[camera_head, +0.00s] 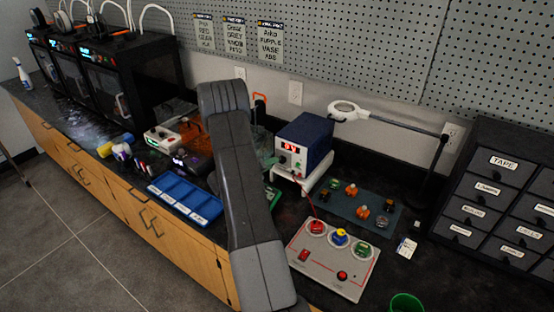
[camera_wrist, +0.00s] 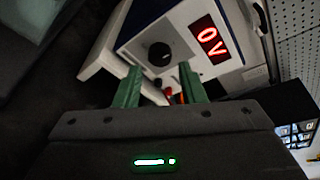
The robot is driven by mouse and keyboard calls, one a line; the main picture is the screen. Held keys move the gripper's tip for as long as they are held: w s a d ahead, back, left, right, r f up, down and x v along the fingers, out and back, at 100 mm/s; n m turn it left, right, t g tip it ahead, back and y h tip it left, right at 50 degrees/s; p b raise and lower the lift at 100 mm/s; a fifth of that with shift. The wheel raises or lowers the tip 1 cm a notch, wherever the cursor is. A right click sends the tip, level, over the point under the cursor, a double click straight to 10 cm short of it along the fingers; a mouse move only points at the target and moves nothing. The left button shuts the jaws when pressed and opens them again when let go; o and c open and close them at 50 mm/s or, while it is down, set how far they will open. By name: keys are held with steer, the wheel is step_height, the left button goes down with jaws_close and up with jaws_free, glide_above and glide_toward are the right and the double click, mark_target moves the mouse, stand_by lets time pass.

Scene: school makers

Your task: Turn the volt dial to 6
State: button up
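The blue and white power supply (camera_head: 315,136) stands on the counter right of my arm. Its red display (camera_wrist: 210,39) reads 0 V in the wrist view. The black round volt dial (camera_wrist: 160,53) sits on the white front panel beside the display; its pointer mark is too small to read. My gripper (camera_wrist: 161,86) has two green fingers spread apart with nothing held between them. The dial appears just beyond the fingertips, roughly in line with the gap, and looks untouched. In the head view my arm hides most of the gripper.
The power supply rests on a white stand (camera_head: 318,173). A grey panel (camera_head: 324,268) with coloured knobs lies in front, with a red wire near it. A blue tray (camera_head: 185,198) lies left of my arm. A magnifier lamp (camera_head: 348,110) reaches in behind.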

mark_target(281, 161)
steer(key=shift+p+x, duration=0.4)
steer(key=shift+x, duration=1.65)
steer(key=c, duration=0.7)
steer(key=shift+f+b, duration=0.1)
steer(key=shift+b, duration=0.3)
